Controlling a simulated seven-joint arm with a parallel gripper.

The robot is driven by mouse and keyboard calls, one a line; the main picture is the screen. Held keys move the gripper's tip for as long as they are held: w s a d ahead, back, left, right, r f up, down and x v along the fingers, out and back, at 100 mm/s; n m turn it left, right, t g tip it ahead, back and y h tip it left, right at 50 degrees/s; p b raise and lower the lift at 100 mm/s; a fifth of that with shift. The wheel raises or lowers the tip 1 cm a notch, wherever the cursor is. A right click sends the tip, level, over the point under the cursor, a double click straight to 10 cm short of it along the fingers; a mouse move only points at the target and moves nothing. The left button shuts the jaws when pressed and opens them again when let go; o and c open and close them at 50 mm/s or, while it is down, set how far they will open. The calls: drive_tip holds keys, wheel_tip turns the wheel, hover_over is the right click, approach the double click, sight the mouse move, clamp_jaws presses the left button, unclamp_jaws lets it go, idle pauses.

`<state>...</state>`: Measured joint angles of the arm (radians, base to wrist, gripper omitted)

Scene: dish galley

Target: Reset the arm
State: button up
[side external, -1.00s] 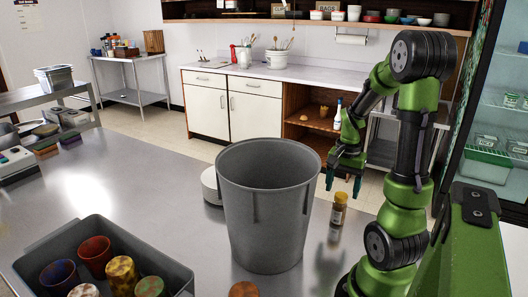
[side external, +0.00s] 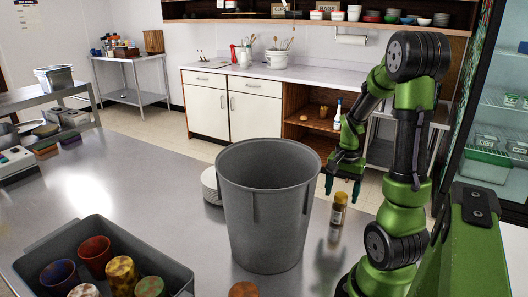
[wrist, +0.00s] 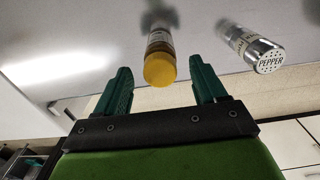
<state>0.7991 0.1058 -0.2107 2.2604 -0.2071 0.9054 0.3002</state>
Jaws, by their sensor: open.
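My green arm stands at the right in the side external view. My gripper (side external: 342,187) is open and empty, held in the air above the steel table, to the right of the grey bin. In the wrist view, my gripper's two green fingers (wrist: 163,88) are spread wide apart with nothing between them. A yellow-capped bottle (side external: 339,209) stands on the table below the gripper; it also shows in the wrist view (wrist: 159,65), beyond the fingertips.
A tall grey bin (side external: 265,210) stands on the steel table (side external: 150,190). A grey tub (side external: 188,275) with several coloured cups is at front left. A pepper shaker (wrist: 250,47) shows in the wrist view. A white round object (side external: 211,186) sits behind the bin.

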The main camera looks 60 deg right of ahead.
wheel_tip(320, 180, down, 4)
drive_tip(key=shift+r, duration=0.25)
wheel_tip(320, 180, up, 11)
drive_tip(key=shift+r, duration=0.15)
wheel_tip(320, 180, down, 12)
drive_tip(key=shift+r, duration=0.15)
wheel_tip(320, 180, up, 28)
drive_tip(key=w+a+r+n, duration=0.1)
drive_tip(key=w+a+n, duration=0.2)
drive_tip(key=w, duration=0.5)
drive_tip(key=w+a+r+n, duration=0.15)
drive_tip(key=w+n, duration=0.25)
drive_tip(key=w, duration=0.4)
drive_tip(key=w+a+f+n, duration=0.1)
drive_tip(key=w+a+n, duration=0.5)
drive_tip(key=w+a, duration=0.6)
drive_tip(key=shift+w+a+f, duration=0.25)
drive_tip(key=shift+a, duration=0.95)
